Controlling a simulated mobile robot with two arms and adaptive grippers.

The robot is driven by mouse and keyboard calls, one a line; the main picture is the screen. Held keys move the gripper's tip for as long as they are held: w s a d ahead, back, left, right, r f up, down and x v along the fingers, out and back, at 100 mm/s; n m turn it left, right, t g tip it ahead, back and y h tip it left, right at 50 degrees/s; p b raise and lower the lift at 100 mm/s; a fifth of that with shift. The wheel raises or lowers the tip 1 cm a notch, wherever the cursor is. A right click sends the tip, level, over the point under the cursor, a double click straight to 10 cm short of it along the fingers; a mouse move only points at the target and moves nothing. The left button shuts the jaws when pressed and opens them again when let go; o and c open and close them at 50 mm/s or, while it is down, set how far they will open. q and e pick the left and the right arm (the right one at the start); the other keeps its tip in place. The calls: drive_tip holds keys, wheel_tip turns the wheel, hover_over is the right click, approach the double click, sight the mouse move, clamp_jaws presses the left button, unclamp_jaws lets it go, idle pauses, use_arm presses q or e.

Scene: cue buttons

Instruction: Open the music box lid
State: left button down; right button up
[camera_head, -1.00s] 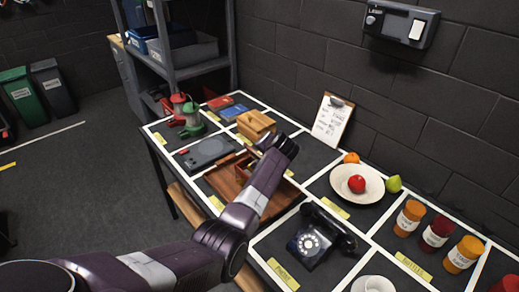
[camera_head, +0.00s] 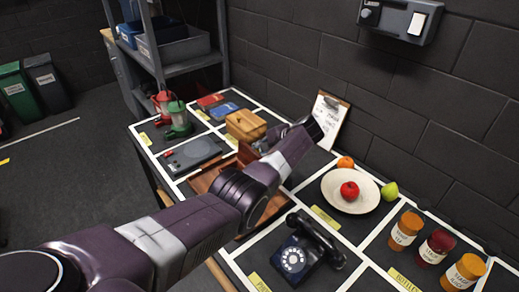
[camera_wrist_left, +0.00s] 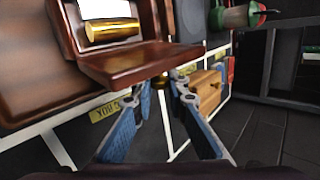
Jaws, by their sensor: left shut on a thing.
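The music box (camera_wrist_left: 152,18) is dark reddish-brown wood. In the left wrist view its inside shows, with a brass cylinder (camera_wrist_left: 112,30) in it. Its lid (camera_wrist_left: 140,62) is a wooden panel standing away from the box opening, so it is at least partly open. A small brass knob (camera_wrist_left: 160,77) sits at the lid's edge. My left gripper (camera_wrist_left: 159,83) has its blue fingers closed on this knob. In the head view my left arm covers much of the music box, and the left gripper (camera_head: 262,146) shows only in part. My right gripper is not in view.
A light wooden box (camera_head: 245,125) stands just behind the music box. A black telephone (camera_head: 300,255), a white plate (camera_head: 335,200) with fruit and several jars stand to the right. Lanterns (camera_head: 175,118) and a grey flat device (camera_head: 192,153) stand to the left. A clipboard leans on the wall.

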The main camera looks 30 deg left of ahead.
use_arm(q)
drive_tip(key=shift+d+f, duration=0.1)
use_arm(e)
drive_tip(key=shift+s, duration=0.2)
use_arm(q)
drive_tip(key=c, duration=1.9)
unclamp_jaws()
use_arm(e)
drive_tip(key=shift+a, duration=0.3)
use_arm(q)
drive_tip(key=shift+d+r, duration=0.1)
drive_tip(key=shift+r, duration=0.1)
drive_tip(key=v, duration=1.1)
drive_tip(key=shift+d+r, duration=0.15)
drive_tip(key=shift+d, duration=0.1)
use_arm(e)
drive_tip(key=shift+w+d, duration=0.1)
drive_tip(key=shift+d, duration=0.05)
use_arm(q)
drive_tip(key=shift+d, duration=0.1)
